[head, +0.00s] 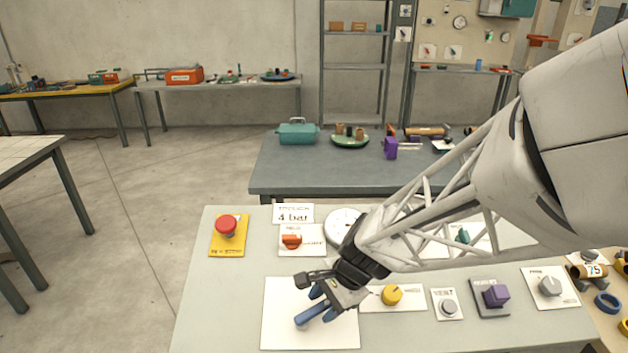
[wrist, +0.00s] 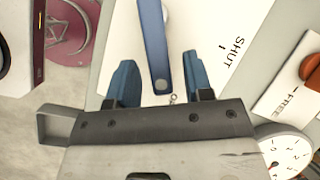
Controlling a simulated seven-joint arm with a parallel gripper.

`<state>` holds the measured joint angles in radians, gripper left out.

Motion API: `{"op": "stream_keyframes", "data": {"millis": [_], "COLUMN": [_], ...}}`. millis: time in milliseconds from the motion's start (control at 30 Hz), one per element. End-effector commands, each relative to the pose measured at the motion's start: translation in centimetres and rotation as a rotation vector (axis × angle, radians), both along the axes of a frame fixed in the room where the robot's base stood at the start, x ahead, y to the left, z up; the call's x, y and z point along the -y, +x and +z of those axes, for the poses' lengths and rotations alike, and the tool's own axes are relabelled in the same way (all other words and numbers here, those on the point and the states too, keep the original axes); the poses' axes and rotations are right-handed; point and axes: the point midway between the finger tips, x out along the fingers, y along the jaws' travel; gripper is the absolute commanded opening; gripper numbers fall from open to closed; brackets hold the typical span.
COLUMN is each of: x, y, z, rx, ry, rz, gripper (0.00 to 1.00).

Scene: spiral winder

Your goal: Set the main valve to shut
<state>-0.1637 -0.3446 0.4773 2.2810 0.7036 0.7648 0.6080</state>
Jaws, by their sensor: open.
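The main valve is a blue lever (head: 312,313) on a large white plate (head: 283,333) at the front of the bench. In the wrist view the lever (wrist: 155,45) runs down from the top edge, its free end between my fingers. My gripper (head: 321,302) is open over the lever's free end; its blue fingers (wrist: 158,82) stand one on each side, with visible gaps. The word SHUT (wrist: 232,52) is printed on the plate to the right of the lever.
A white gauge (head: 342,225) and an orange knob (head: 291,241) sit behind my gripper. A red button (head: 227,226) on a yellow plate is at the back left. A yellow knob (head: 391,294), a grey button (head: 449,307) and a purple knob (head: 496,296) are to the right.

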Motion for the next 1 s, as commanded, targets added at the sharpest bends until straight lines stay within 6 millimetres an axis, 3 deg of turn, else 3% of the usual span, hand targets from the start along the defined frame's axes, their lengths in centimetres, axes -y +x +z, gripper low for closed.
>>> {"op": "stream_keyframes", "data": {"millis": [433, 733, 1000], "x": [-0.29, -0.28, -0.29], "y": [0.01, 0.01, 0.02], "z": [-0.59, -0.58, -0.57], "rx": [0.001, 0.001, 0.001], "ry": [0.000, -0.001, -0.001], "rz": [-0.001, 0.000, 0.003], "gripper": [0.45, 0.00, 0.00]}}
